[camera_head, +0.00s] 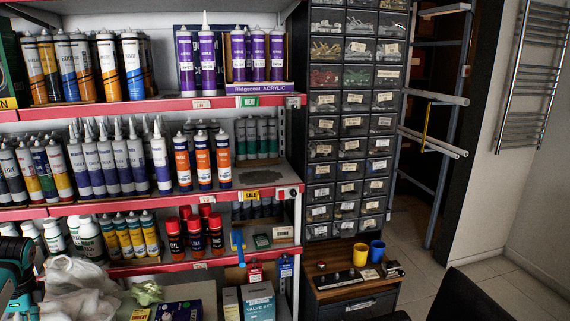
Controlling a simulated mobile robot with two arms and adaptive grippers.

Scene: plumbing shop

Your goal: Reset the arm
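Neither of my grippers shows in the head view. A dark rounded shape (468,298) stands at the bottom edge right of centre; I cannot tell whether it is part of my own arm or a chair. No held object is visible.
Shelves with red edges (150,108) full of sealant tubes fill the left. A drawer cabinet (352,120) stands at centre, with a small wooden-topped unit (335,290) bearing yellow (360,254) and blue (377,250) cups below. Pipes on a rack (435,99) stand right; floor (415,265) is clear there.

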